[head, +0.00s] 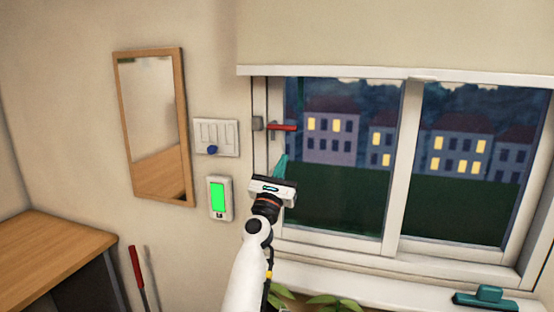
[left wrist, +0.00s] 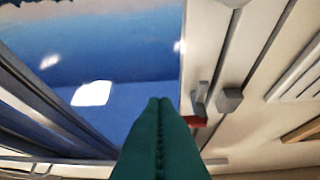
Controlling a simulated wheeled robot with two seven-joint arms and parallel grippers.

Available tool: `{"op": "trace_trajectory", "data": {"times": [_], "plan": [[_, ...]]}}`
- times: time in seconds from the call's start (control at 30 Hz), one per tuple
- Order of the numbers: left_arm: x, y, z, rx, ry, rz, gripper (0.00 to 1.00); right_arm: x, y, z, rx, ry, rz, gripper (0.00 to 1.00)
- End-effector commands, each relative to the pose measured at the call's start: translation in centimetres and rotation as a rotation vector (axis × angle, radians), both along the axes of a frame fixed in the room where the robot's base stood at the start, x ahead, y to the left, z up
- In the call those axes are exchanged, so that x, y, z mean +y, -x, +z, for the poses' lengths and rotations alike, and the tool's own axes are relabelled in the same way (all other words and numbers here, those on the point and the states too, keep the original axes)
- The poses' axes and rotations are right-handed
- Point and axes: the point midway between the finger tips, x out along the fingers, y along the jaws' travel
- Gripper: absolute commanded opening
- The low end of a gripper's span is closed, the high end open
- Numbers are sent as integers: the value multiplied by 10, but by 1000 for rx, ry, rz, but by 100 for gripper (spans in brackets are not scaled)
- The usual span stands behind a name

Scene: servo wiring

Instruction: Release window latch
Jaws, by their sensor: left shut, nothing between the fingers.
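The window latch (head: 283,127) has a red handle lying level, pointing right, on the left side of the window frame. In the left wrist view the red handle (left wrist: 194,121) is partly hidden behind my fingers. A grey block (head: 257,124) sits just left of the latch, on the frame. My left gripper (head: 281,164) is shut and empty, its teal fingers pointing up below the latch in the head view. Its closed fingers also fill the lower middle of the left wrist view (left wrist: 159,105). I cannot tell whether they touch the handle. My right gripper is not in view.
A white switch panel (head: 216,136) and a device with a green screen (head: 219,198) are on the wall left of the window. A framed mirror (head: 152,125) hangs farther left. Plants (head: 335,302) and a teal-handled tool (head: 486,297) are by the sill below.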

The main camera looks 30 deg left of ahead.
Motion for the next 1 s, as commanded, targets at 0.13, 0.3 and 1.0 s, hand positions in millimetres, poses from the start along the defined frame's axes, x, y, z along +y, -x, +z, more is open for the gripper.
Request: {"op": "trace_trajectory", "data": {"times": [0.13, 0.3, 1.0], "plan": [[-7, 31, -17, 1, -1, 1, 0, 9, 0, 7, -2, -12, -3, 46], [-13, 54, -34, 1, -1, 1, 0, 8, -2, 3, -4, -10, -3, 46], [-16, 67, -42, 0, 0, 0, 0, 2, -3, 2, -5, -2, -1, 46]]}}
